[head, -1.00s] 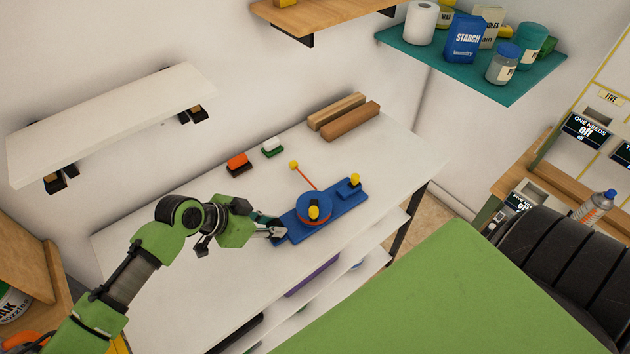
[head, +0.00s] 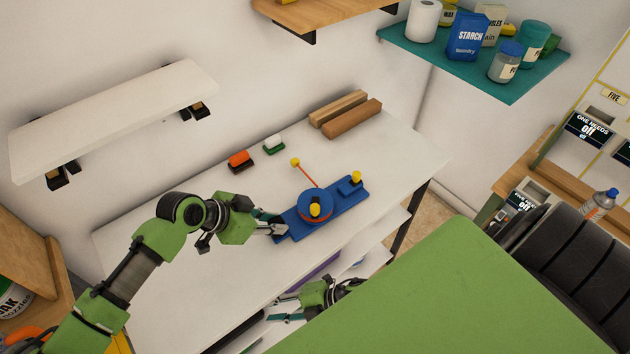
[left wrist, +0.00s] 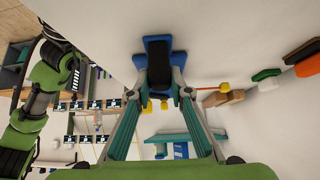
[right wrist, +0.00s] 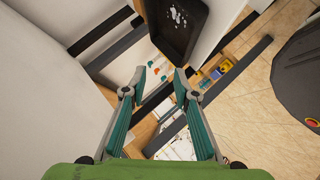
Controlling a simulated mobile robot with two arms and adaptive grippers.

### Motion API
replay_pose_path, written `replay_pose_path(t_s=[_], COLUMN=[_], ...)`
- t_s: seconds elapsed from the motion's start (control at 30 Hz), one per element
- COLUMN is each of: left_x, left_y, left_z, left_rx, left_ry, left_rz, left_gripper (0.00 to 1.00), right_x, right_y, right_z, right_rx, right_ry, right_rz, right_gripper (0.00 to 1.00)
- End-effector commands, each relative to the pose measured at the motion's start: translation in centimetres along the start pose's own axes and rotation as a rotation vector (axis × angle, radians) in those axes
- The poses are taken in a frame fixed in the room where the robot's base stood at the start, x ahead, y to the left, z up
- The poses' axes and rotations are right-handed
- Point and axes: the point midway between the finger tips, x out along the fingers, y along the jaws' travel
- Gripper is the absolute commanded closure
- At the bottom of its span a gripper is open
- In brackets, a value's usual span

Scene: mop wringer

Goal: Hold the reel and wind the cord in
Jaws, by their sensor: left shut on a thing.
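The blue reel (head: 349,198) lies on the white table, with a round drum (head: 308,203) in its middle. A yellow knob (head: 314,209) stands on the drum, and another yellow knob (head: 356,176) is at its right end. An orange-red cord (head: 307,175) runs from the drum to a small yellow block (head: 295,162) on the table. My right gripper (head: 284,308) is open and empty, low beside the table's front edge.
An orange-and-black block (head: 240,161) and a white-and-green block (head: 274,145) sit behind the reel. Two wooden bars (head: 345,116) lie at the back. A white wall shelf (head: 110,120) hangs at left. The table left of the reel is clear.

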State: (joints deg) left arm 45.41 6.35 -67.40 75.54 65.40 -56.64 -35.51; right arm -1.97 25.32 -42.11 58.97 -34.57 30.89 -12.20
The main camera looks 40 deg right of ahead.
Motion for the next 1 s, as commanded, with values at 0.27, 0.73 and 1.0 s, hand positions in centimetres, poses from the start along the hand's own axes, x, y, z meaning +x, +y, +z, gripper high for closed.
replay_pose_path(t_s=[0.27, 0.73, 1.0], left_x=[0.4, 0.4, 0.4], left_y=[0.3, 0.4, 0.4], left_z=[0.9, 1.0, 1.0], left_rx=[-0.004, -0.005, -0.005], left_ry=[-0.017, -0.018, -0.018], left_rz=[0.009, 0.009, 0.009], left_gripper=[1.0, 1.0, 1.0], right_x=[-5.0, -22.5, -22.4], right_y=[-2.7, -7.8, -0.8], right_z=[-11.8, -17.6, -25.4], right_rx=[-0.513, -1.184, -1.347], right_ry=[0.559, 1.318, 1.56], right_rz=[-0.191, -0.628, -0.499], right_gripper=[0.73, 0.73, 0.73])
